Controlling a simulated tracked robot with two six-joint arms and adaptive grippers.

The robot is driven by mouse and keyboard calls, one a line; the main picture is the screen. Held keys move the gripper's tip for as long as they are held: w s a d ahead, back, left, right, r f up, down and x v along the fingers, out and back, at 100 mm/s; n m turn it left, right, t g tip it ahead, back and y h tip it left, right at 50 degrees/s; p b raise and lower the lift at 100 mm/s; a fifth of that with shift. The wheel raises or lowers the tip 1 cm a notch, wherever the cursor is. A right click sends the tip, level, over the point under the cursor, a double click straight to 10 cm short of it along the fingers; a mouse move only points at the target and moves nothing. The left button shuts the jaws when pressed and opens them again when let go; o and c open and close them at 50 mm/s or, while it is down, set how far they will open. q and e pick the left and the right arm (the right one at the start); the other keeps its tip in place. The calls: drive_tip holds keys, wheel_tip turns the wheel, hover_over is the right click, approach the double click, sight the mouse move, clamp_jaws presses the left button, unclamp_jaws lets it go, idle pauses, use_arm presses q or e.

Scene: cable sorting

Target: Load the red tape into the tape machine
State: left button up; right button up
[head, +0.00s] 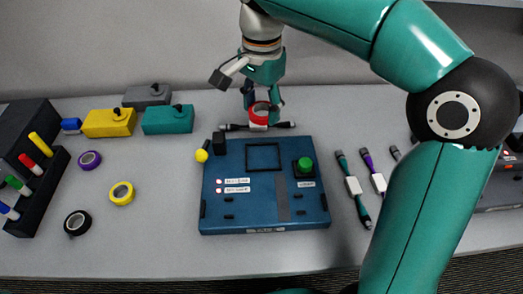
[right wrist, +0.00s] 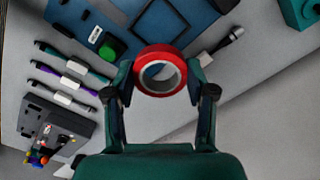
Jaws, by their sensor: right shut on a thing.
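The red tape (head: 259,113) is a red ring with a white core, behind the tape machine in the head view. My right gripper (head: 262,104) is shut on it, with one finger on each side. The right wrist view shows the red tape (right wrist: 160,72) between the fingertips of my right gripper (right wrist: 160,82). The tape machine (head: 240,215) is a blue panel with a square black frame (head: 263,157) and a green button (head: 304,165). Its blue surface also shows in the right wrist view (right wrist: 200,15). My left gripper is not in view.
A dark cable (head: 285,125) lies behind the machine, near the held tape. Purple (head: 90,159), yellow (head: 121,193) and black tapes (head: 77,222) lie to the left. Cables (head: 352,185) lie to the right. A black marker rack (head: 40,190) stands at far left.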

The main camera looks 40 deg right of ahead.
sight(263, 158)
wheel_tip(263, 158, down, 14)
drive_tip(key=shift+d+r+b, duration=0.1)
drive_tip(key=shift+r+b, duration=0.1)
drive_tip(key=shift+b, duration=0.6)
drive_tip(key=o, duration=0.6)
drive_tip(key=shift+f, duration=0.15)
drive_tip(key=o, duration=0.4)
drive_tip(key=shift+o, duration=0.2)
wheel_tip(263, 158, up, 12)
drive_tip(key=p, duration=0.1)
drive_tip(key=shift+r+p, duration=0.2)
drive_tip(key=shift+p, duration=0.2)
